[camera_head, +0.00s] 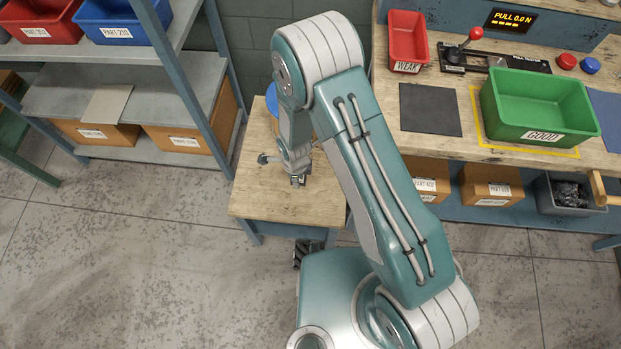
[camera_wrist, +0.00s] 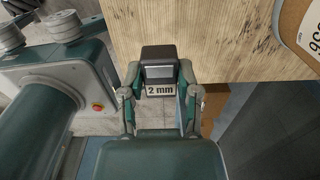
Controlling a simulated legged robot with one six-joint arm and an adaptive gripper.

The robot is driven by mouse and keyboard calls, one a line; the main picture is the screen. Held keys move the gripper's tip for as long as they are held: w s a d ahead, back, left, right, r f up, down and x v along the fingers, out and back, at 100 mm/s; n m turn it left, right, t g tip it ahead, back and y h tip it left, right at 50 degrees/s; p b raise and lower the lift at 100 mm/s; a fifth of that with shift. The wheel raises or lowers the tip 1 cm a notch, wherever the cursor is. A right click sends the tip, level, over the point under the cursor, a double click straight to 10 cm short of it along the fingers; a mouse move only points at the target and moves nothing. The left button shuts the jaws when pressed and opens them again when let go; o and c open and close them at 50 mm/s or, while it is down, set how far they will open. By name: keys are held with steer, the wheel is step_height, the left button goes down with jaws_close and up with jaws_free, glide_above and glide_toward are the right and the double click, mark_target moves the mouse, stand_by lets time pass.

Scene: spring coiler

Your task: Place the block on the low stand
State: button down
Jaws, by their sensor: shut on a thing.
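The block (camera_wrist: 159,66) is dark grey with a lighter face and a "2 mm" label, in the wrist view. My gripper (camera_wrist: 160,88) is shut on it, with a finger on each side. In the head view my gripper (camera_head: 298,180) hangs over the low wooden-topped stand (camera_head: 285,207), left of my arm; the block is too small to make out clearly there. The wooden top (camera_wrist: 215,35) also shows in the wrist view, with the block overlapping its edge. I cannot tell the gap between block and wood. My arm hides part of the stand.
A dark item (camera_head: 265,158) and a blue item (camera_head: 272,100) are at the stand's left and back. Shelves (camera_head: 180,90) stand left. The workbench (camera_head: 420,150) at right carries a red bin (camera_head: 407,40) and a green bin (camera_head: 538,100). Open floor lies front left.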

steer(key=w+d+f, duration=0.2)
steer(key=d, duration=0.1)
steer(key=w+d+f, duration=0.2)
steer(key=d+f, duration=0.1)
steer(key=w+d+f, duration=0.2)
steer(key=d, duration=0.1)
steer(key=shift+d+f, duration=0.15)
steer(key=shift+d, duration=0.15)
steer(key=shift+w+d+f, duration=0.15)
steer(key=shift+w+f, duration=0.05)
steer(key=shift+f, duration=0.4)
steer(key=shift+w+d+f, duration=0.1)
steer(key=shift+d+f, duration=0.1)
steer(key=shift+f, duration=0.65)
steer(key=shift+w+d+f, duration=0.1)
steer(key=shift+d+f, duration=0.05)
steer(key=shift+f, duration=0.7)
steer(key=shift+c, duration=1.6)
jaws_free()
steer(key=shift+a+f, duration=0.1)
step_height(320, 180, up, 12)
